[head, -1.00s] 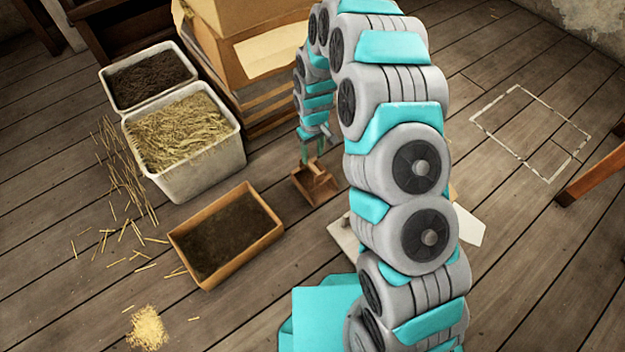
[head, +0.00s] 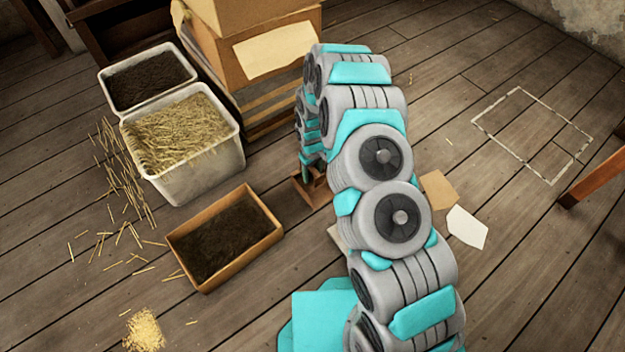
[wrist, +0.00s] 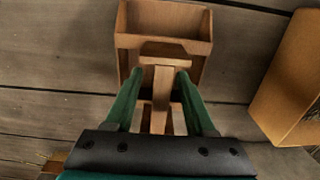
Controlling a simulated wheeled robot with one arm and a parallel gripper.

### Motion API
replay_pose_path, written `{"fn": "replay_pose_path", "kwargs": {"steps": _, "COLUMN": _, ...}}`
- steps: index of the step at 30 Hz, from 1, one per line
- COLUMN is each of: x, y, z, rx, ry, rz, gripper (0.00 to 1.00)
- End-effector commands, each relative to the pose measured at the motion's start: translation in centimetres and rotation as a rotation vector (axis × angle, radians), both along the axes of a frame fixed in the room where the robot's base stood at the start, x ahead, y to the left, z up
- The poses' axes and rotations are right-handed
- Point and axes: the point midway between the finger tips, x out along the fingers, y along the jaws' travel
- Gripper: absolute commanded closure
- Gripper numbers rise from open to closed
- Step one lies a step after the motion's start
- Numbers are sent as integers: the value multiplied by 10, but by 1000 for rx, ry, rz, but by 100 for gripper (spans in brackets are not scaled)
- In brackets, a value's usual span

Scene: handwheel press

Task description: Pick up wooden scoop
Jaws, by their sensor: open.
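The wooden scoop (head: 312,188) rests on the plank floor, to the right of the shallow soil tray in the head view, partly hidden by my arm. In the wrist view the scoop (wrist: 165,35) shows its box-shaped pan at the top and its handle running down toward my gripper. My gripper (wrist: 155,80) is open, with one green finger on each side of the scoop's handle. Gaps show between the fingers and the handle, so the handle is not gripped. In the head view my gripper (head: 306,172) is low at the scoop, its fingertips mostly hidden.
A shallow wooden tray of soil (head: 270,232) lies left of the scoop. A white bin of straw (head: 200,182), a bin of dark soil (head: 112,72) and a cardboard box (head: 222,50) stand behind. Papers (head: 467,228) lie right of my arm. The right floor is mostly clear.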

Motion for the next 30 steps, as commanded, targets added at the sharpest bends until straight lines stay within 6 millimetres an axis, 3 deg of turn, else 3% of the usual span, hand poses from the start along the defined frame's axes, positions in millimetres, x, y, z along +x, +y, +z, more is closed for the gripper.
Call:
{"fn": "replay_pose_path", "kwargs": {"steps": 3, "x": 0, "y": 0, "z": -12, "rx": -1, "ry": 1, "rz": 1, "gripper": 45}}
{"fn": "replay_pose_path", "kwargs": {"steps": 10, "x": 0, "y": 0, "z": -13, "rx": -1, "ry": 1, "rz": 1, "gripper": 45}}
{"fn": "replay_pose_path", "kwargs": {"steps": 24, "x": -1, "y": 0, "z": -13, "rx": -1, "ry": 1, "rz": 1, "gripper": 98}}
{"fn": "replay_pose_path", "kwargs": {"steps": 30, "x": -1, "y": 0, "z": -13, "rx": -1, "ry": 1, "rz": 1, "gripper": 100}}
